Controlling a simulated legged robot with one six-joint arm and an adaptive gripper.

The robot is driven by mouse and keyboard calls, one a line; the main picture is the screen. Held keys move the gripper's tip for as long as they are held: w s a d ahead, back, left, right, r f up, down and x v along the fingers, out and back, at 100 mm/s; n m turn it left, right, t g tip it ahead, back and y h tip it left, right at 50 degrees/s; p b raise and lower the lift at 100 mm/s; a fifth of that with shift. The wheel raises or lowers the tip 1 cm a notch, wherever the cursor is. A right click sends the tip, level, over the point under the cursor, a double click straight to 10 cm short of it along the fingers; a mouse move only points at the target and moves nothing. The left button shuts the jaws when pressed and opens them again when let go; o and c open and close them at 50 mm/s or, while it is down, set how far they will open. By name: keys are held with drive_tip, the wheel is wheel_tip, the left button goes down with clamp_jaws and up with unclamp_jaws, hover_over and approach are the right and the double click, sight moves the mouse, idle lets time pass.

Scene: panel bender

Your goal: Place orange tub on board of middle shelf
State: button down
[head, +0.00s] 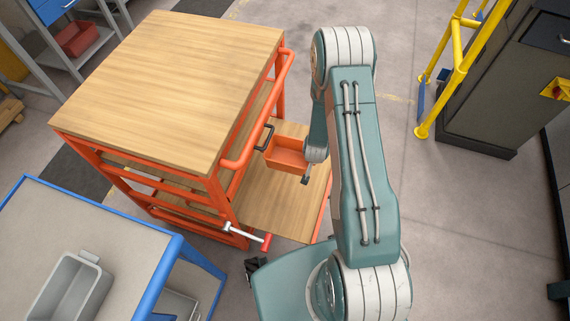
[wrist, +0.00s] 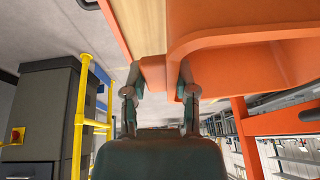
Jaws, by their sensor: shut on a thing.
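The orange tub (head: 287,153) appears upright over the wooden board (head: 272,205), which juts out from the right side of an orange-framed cart. In the wrist view the tub (wrist: 245,60) fills the upper right, with the board (wrist: 145,25) beside it. My gripper (head: 309,172) is at the tub's right end. In the wrist view my gripper (wrist: 158,85) has its two fingers shut on an orange tab of the tub. Whether the tub's bottom touches the board or hangs just above it, I cannot tell. The tub hides part of the board.
The cart's wooden top (head: 175,80) and orange side rail (head: 265,115) stand close left of the tub. A blue-edged table (head: 100,240) with a grey bin (head: 72,285) is at lower left. A yellow guard rail (head: 455,75) and dark cabinet stand right. Floor is free between.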

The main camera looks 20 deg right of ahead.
drive_tip(key=shift+w+f, duration=0.1)
drive_tip(key=shift+w, duration=0.25)
drive_tip(key=shift+w+f, duration=0.15)
drive_tip(key=shift+a+f, duration=0.15)
drive_tip(key=shift+f, duration=4.7)
drive_tip(key=shift+c, duration=2)
unclamp_jaws()
